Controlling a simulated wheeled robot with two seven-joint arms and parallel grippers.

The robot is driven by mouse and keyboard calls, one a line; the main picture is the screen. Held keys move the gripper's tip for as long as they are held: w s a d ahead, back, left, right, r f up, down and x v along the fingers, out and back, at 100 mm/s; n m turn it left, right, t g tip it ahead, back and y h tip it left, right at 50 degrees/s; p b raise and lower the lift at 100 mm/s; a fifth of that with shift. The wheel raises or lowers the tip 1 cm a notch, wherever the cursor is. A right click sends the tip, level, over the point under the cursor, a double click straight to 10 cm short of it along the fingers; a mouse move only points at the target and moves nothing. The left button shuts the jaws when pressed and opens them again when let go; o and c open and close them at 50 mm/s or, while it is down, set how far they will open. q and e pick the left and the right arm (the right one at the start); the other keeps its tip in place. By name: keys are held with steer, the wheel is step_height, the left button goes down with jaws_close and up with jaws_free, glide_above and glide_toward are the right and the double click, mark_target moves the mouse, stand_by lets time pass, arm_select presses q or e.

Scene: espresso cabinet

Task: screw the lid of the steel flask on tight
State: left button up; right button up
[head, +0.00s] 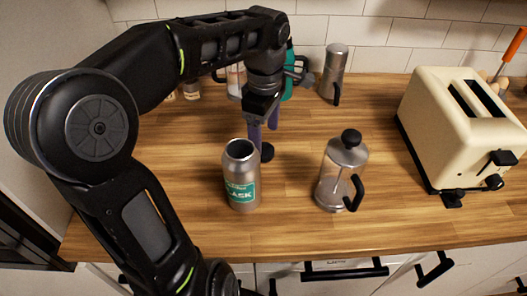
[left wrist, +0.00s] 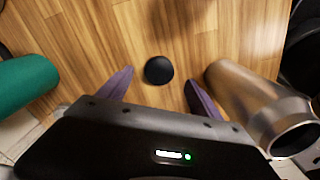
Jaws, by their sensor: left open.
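The steel flask (head: 241,178) stands upright on the wooden counter with its mouth open and a green label on its front. In the left wrist view the flask (left wrist: 245,95) is at the right, beside one finger. A small round black lid (head: 267,152) lies on the counter just behind and right of the flask. In the left wrist view the lid (left wrist: 159,70) shows between the fingertips, apart from both. My left gripper (head: 264,130) points down above the lid, open and empty, with purple fingers (left wrist: 159,82). My right gripper is not in view.
A glass French press (head: 330,180) stands right of the flask. A cream toaster (head: 460,125) is at the far right. A steel canister (head: 334,70) and a teal object (head: 288,82) stand at the back. The counter's front edge has free room.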

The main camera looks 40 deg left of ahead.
mark_target(264, 150)
arm_select(q)
steer(key=shift+f+p, duration=0.3)
steer(key=shift+f, duration=2.3)
steer(key=shift+c, duration=0.5)
steer(key=c, duration=1.3)
steer(key=shift+r, duration=0.1)
step_height(264, 150, up, 10)
steer(key=shift+f+p, duration=0.1)
steer(key=shift+p, duration=0.3)
